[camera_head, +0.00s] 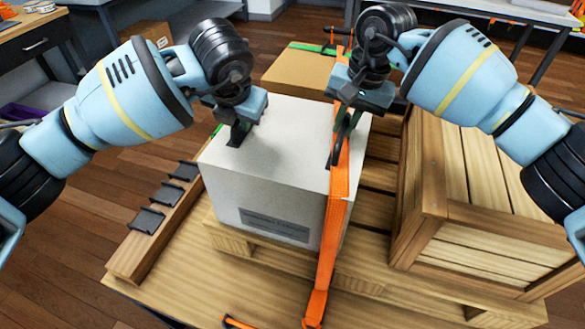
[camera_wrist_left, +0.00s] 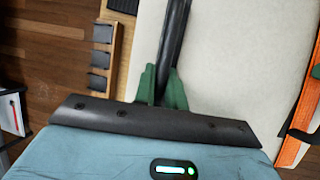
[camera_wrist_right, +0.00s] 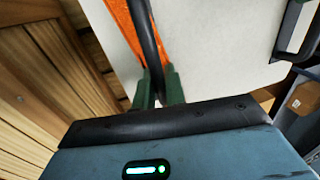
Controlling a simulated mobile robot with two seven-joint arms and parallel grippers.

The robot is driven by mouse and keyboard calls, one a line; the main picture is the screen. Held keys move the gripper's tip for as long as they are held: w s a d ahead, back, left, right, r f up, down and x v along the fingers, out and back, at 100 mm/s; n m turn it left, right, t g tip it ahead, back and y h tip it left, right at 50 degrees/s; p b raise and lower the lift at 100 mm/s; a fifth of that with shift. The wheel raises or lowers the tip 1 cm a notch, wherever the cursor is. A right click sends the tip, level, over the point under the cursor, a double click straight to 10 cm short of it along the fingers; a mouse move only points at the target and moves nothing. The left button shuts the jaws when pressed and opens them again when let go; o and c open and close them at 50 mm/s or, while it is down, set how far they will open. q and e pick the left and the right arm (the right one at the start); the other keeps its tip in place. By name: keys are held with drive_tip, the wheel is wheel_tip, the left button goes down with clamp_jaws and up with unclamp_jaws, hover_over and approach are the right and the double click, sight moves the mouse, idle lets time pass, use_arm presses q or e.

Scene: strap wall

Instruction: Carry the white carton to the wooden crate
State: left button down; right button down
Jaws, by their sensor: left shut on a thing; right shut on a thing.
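The white carton (camera_head: 265,165) stands on slatted wood in the head view, a grey label on its front. My left gripper (camera_head: 238,135) is shut at its top, on what looks like a black handle (camera_wrist_left: 174,40). My right gripper (camera_head: 340,140) is shut on a similar black handle (camera_wrist_right: 148,40) near the carton's right side. An orange strap (camera_head: 335,215) passes over the carton near its right side and down the front; it also shows beside the fingers in the right wrist view (camera_wrist_right: 127,25). The wooden crate (camera_head: 480,185) stands right of the carton.
A wooden rail with black pads (camera_head: 145,220) runs along the left. A brown carton (camera_head: 300,72) sits behind the white carton. A workbench (camera_head: 30,40) stands at back left; wooden floor (camera_head: 60,240) is clear at left.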

use_arm(q)
drive_tip(key=shift+r, duration=0.2)
use_arm(e)
drive_tip(key=shift+r, duration=0.15)
